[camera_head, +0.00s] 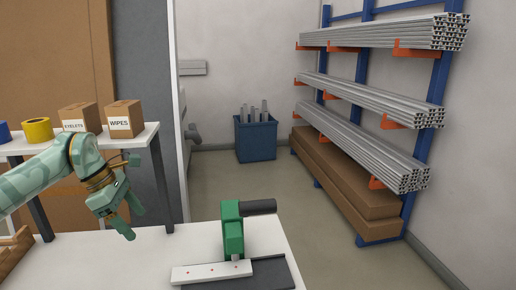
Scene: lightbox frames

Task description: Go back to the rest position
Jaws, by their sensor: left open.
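My left arm comes in from the left edge, pale green. My left gripper (133,221) hangs over the white table (120,262), its fingers pointing down and to the right. It is open, with nothing seen between its fingers. It is left of the green tool with a black handle (233,228) and apart from it. My right gripper is not in view.
A side table behind my left arm bears a yellow tape roll (38,130), an eyelets box (80,118) and a wipes box (125,118). A blue bin (256,138) and a rack of metal profiles (385,100) stand farther back. Floor between is clear.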

